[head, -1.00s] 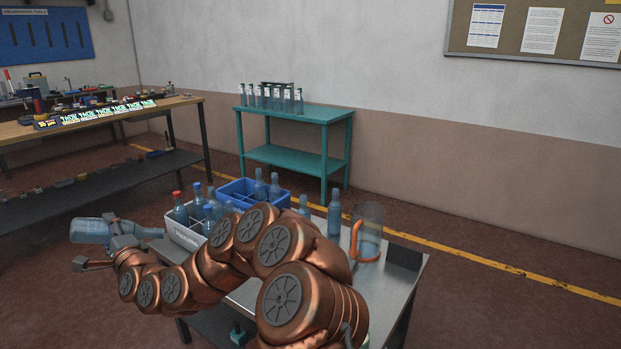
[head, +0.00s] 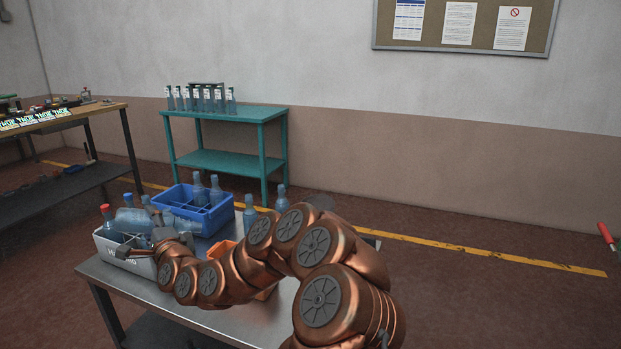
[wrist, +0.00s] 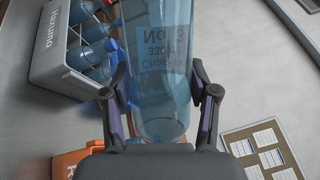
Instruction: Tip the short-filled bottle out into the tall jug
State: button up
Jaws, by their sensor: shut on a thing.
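My gripper (head: 163,238) is shut on a clear blue bottle (head: 130,220), held lying on its side above the grey crate. The wrist view shows the bottle (wrist: 160,60) between both fingers (wrist: 160,100), with its rounded base near the palm and printed text reading "No. 3". I cannot tell its liquid level. The tall jug cannot be made out in the head view, where my arm covers that part of the table.
A grey divided crate (head: 125,262) with bottles stands on the steel table (head: 130,290), beside a blue crate (head: 185,199). Two loose bottles, one (head: 250,213) and another (head: 282,198), stand at the back. An orange object (head: 218,249) is partly behind my arm.

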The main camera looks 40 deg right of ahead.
notch_tip(320, 180, down, 2)
jog(key=shift+b, duration=0.6)
jog(key=shift+r+n+p, duration=0.3)
jog(key=shift+r+n, duration=0.05)
jog(key=shift+n, duration=0.05)
jog(key=shift+n, duration=0.3)
